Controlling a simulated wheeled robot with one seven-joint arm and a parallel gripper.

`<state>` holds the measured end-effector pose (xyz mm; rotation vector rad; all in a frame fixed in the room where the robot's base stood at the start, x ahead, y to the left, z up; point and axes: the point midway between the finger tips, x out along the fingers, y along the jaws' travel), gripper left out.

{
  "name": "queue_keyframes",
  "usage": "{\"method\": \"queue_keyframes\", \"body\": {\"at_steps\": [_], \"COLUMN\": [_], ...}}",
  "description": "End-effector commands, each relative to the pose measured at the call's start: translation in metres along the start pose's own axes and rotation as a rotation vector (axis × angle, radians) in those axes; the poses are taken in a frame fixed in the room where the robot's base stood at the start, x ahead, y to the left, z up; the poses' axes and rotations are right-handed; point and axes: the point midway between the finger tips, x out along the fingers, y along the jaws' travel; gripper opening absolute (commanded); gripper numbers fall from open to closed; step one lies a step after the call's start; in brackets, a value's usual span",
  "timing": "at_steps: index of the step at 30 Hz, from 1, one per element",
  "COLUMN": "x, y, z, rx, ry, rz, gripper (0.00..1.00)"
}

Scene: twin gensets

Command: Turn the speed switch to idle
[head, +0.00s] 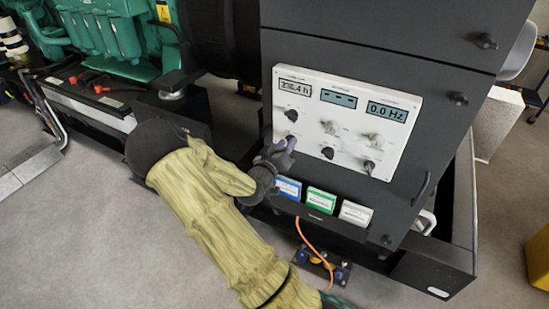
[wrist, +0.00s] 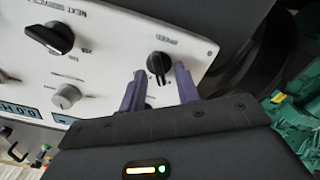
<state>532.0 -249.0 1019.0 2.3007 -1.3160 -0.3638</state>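The speed switch (wrist: 159,65) is a black rotary knob on a white control panel (wrist: 112,50), with its SPEED label appearing upside down beside it in the wrist view. My gripper (wrist: 160,76) has two purple fingers, spread apart, one on each side of the knob's near end. Contact with the knob cannot be told. In the head view my gripper (head: 285,146) is at the lower left of the panel (head: 345,100) and mostly hides the speed switch. Its idle mark cannot be read.
A second black knob (wrist: 50,38), labelled NEXT SERVICE, and a grey knob (wrist: 66,96) are close by. In the head view another black knob (head: 291,115) is just above my gripper. Blue, green and white cards (head: 321,197) stand on a ledge below. A green engine (head: 115,35) is at left.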

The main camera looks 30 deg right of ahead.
Motion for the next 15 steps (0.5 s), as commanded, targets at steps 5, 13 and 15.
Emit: {"method": "queue_keyframes", "body": {"at_steps": [5, 13, 15], "x": [-0.023, -0.076, -0.09], "y": [-0.002, -0.002, -0.002], "z": [0.001, 0.001, 0.001], "rx": [0.001, -0.001, -0.001], "ry": [0.001, 0.001, 0.001], "rz": [-0.004, -0.005, -0.006], "gripper": [0.32, 0.32, 0.32]}}
